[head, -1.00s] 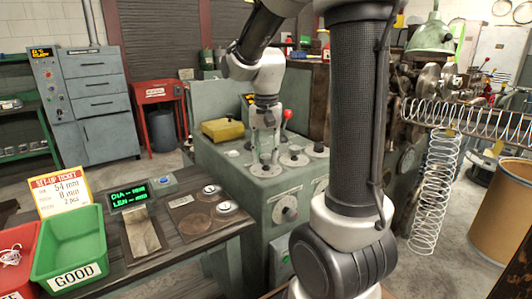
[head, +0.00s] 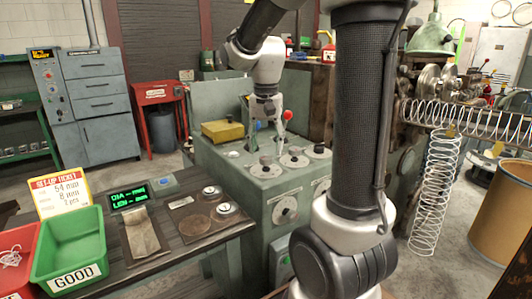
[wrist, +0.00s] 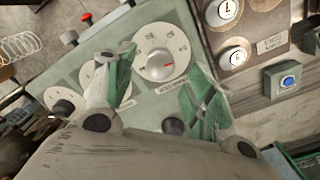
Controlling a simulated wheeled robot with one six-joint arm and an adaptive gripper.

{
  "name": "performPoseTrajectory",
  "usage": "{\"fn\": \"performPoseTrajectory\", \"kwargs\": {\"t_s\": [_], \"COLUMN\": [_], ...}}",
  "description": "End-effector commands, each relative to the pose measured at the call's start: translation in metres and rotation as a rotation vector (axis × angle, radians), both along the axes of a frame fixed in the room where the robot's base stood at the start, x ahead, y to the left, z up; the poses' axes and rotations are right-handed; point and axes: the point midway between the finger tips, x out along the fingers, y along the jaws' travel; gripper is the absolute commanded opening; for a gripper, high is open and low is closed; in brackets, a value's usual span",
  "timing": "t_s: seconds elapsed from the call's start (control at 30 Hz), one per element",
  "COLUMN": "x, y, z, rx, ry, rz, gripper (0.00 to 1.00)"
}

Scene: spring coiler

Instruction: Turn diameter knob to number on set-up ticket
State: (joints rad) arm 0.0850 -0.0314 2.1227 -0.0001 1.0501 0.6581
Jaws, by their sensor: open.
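The set-up ticket (head: 63,193) stands behind the bins at the left of the head view; it appears to read 54 mm and 8 mm on its upper lines. The round white dial knob (wrist: 160,54) is on the green console top, with numbers around it and a short red pointer mark. Its label is too blurred to read for certain. It also shows in the head view (head: 266,168). My gripper (wrist: 165,88) is open and empty, its green-padded fingers on either side of the dial in the wrist view. In the head view, my gripper (head: 266,128) is above the dial, apart from it.
Other dials (head: 294,158) sit alongside on the console, with a red-balled lever (head: 287,116) behind. The bench holds a green GOOD bin (head: 75,247), a red bin (head: 14,262) and a green-lit readout (head: 130,196).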

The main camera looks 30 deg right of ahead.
Motion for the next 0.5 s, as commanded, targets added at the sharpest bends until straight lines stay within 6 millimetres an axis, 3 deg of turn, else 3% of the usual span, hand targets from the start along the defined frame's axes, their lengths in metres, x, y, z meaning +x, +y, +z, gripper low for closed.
{"fn": "performPoseTrajectory", "kwargs": {"t_s": [0.1, 0.3, 0.5], "x": [0.001, 0.001, 0.0], "y": [0.0, 0.0, 0.0], "z": [0.029, 0.069, 0.089], "rx": [0.0, 0.0, 0.0], "ry": [-0.006, -0.004, -0.001], "rz": [0.0, 0.0, 0.0], "gripper": [0.55, 0.55, 0.55]}}
